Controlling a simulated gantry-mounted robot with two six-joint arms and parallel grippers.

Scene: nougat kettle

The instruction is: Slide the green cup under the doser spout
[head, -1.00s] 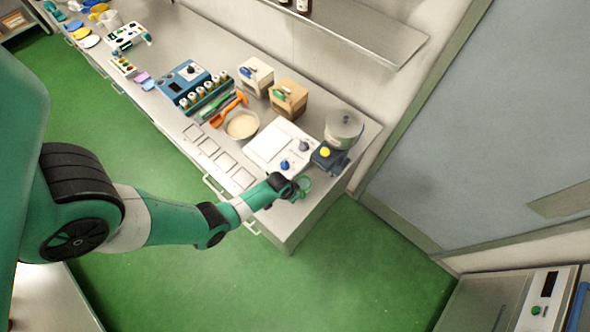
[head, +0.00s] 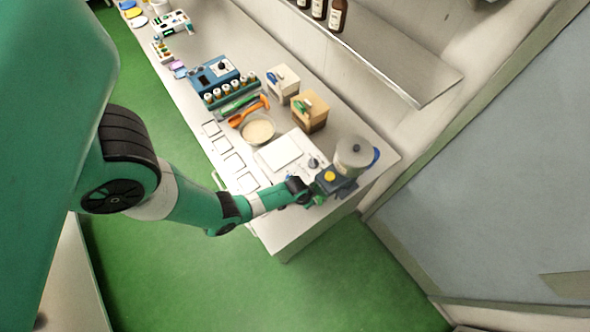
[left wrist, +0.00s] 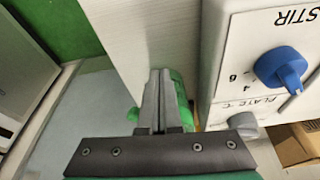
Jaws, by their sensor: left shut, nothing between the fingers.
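The doser (head: 340,186) stands near the bench's end, a dark blue-grey body with a yellow button and a grey lidded pot (head: 354,152). The green cup (head: 318,200) is at the doser's near side, mostly hidden by my left gripper (head: 309,198); its spot relative to the spout cannot be told. In the left wrist view, the shut fingers (left wrist: 160,75) hold nothing. The green cup (left wrist: 181,98) shows beside and behind them; whether they touch it is unclear. My right gripper is not in view.
The white stirring hotplate (head: 285,152), with a blue knob (left wrist: 281,68), stands left of the doser. A bowl of pale powder (head: 257,130) and cartons (head: 310,110) are farther left. The bench's front edge runs close below the cup.

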